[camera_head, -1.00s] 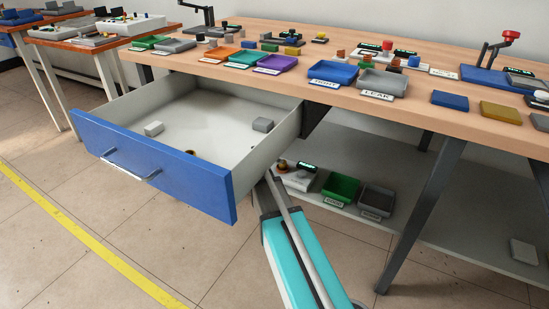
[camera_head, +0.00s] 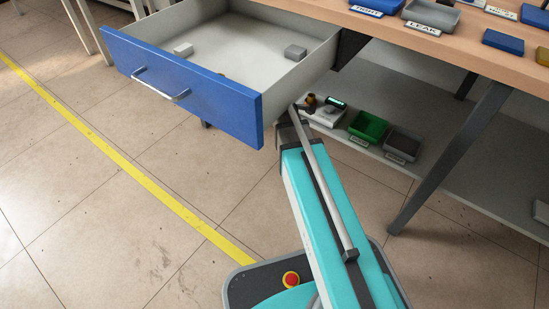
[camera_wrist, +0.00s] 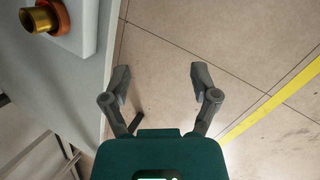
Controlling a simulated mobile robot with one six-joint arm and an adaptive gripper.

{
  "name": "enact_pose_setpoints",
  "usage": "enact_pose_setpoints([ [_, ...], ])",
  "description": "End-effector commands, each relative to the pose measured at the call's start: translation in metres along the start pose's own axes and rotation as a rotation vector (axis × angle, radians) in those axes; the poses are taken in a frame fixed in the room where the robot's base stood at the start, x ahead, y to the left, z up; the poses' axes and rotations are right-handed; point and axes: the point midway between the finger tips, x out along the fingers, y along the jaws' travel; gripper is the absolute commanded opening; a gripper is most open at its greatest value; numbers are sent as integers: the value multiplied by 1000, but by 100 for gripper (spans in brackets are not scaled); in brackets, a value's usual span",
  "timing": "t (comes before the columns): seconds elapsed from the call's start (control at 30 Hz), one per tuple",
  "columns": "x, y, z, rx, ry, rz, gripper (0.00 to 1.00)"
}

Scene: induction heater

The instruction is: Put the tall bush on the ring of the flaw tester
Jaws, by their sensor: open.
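A brass cylinder, bush-like (camera_wrist: 40,19), sits at an orange-brown ring (camera_wrist: 58,14) on a pale block (camera_wrist: 85,30) in the wrist view's upper left corner. I cannot tell whether it is the tall bush. In the head view a white device with a lit green display (camera_head: 328,114) stands on the lower shelf, a small brown and brass piece (camera_head: 308,101) at its left end; it looks like the same device. My gripper (camera_wrist: 160,80) is open and empty, over the floor to the right of the block. It is hidden in the head view.
A blue-fronted drawer (camera_head: 183,86) stands pulled out, holding grey blocks (camera_head: 184,50). A green bin (camera_head: 367,127) and a grey bin (camera_head: 403,145) are right of the device on the shelf. A table leg (camera_head: 450,158) is further right. The floor at left is clear.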

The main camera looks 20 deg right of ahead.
Motion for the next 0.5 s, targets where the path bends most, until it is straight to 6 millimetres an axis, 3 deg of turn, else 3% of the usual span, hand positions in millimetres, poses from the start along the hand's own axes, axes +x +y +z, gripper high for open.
enact_pose_setpoints([
  [0.1,-6,-32,-1,182,37,-64,77],
  [0.5,-30,-121,-9,770,70,-319,77],
])
